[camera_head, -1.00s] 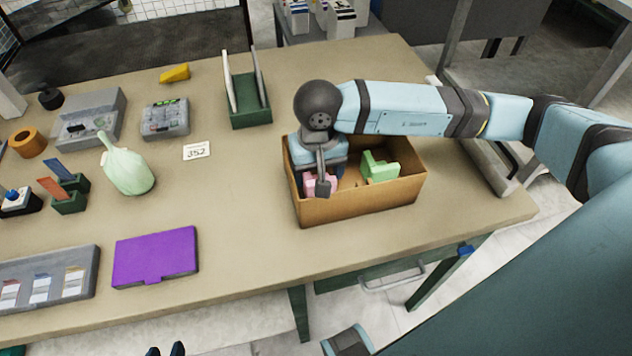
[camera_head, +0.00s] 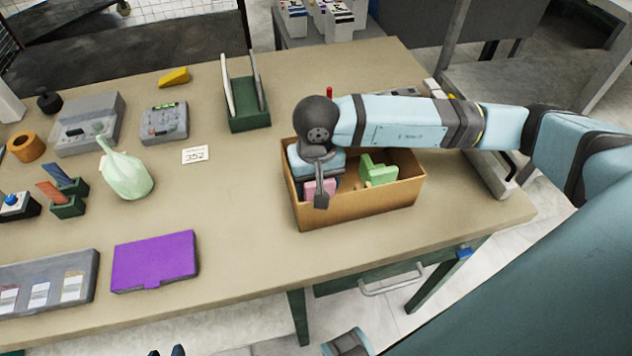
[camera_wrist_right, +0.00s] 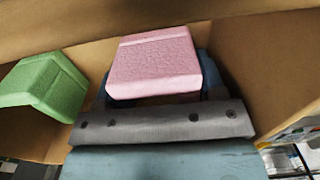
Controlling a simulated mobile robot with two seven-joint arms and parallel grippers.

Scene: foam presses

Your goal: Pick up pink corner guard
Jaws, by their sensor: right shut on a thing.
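The pink corner guard (camera_head: 318,188) is at the left end of a cardboard box (camera_head: 360,210), partly hidden by my right arm in the head view. In the right wrist view the pink corner guard (camera_wrist_right: 155,65) sits between the dark fingers of my right gripper (camera_wrist_right: 157,85), which is shut on it. The guard is still inside the box walls. A green corner guard (camera_head: 378,170) lies to its right in the box; it also shows in the wrist view (camera_wrist_right: 42,85). Two dark tips of my left gripper (camera_head: 166,351) show at the bottom edge, apart and empty.
A green rack (camera_head: 248,118) stands behind the box, and a purple case (camera_head: 155,262) lies to its front left. The table between case and box is clear.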

